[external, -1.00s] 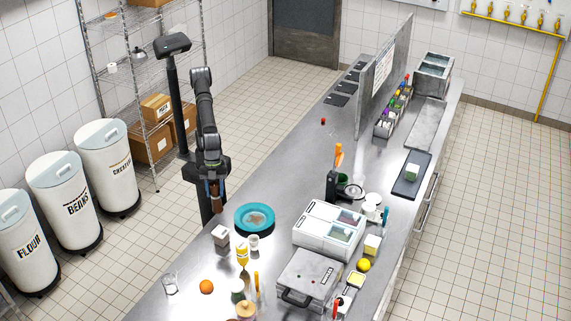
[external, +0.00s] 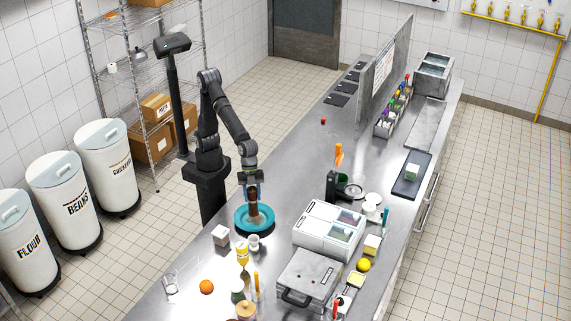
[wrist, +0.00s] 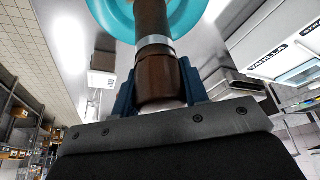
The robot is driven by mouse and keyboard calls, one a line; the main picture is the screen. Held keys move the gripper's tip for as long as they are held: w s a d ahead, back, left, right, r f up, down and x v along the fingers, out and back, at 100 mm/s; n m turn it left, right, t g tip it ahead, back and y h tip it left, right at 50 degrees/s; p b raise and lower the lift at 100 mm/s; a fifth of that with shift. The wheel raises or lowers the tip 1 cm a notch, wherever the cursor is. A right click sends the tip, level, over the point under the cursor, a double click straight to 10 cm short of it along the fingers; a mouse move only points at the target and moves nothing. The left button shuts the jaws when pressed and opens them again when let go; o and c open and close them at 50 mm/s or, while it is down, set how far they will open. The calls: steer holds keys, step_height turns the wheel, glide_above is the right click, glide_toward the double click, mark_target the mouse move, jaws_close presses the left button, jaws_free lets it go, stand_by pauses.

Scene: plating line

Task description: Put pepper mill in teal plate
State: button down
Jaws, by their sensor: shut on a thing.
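The pepper mill (external: 252,201) is dark brown with a silver band. It stands roughly upright over the teal plate (external: 241,226) in the external view. My gripper (external: 252,186) is above the plate and shut on the mill's upper part. In the wrist view, the mill (wrist: 154,75) sits between the blue fingers of my gripper (wrist: 160,84), with the teal plate (wrist: 190,22) beyond its far end. I cannot tell whether the mill's base touches the plate.
A white-and-grey box (external: 220,235) and a small white cup (external: 253,242) stand close to the plate. A white topping unit (external: 325,228) stands to the right. The counter behind the plate is clear.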

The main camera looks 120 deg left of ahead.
mark_target(254, 210)
steer(key=shift+w+f, duration=0.1)
steer(key=shift+f, duration=1.95)
steer(key=c, duration=0.8)
jaws_free()
steer(key=shift+f, duration=0.15)
steer(key=shift+c, duration=0.2)
steer(key=v, duration=1.2)
steer(key=shift+a, duration=0.1)
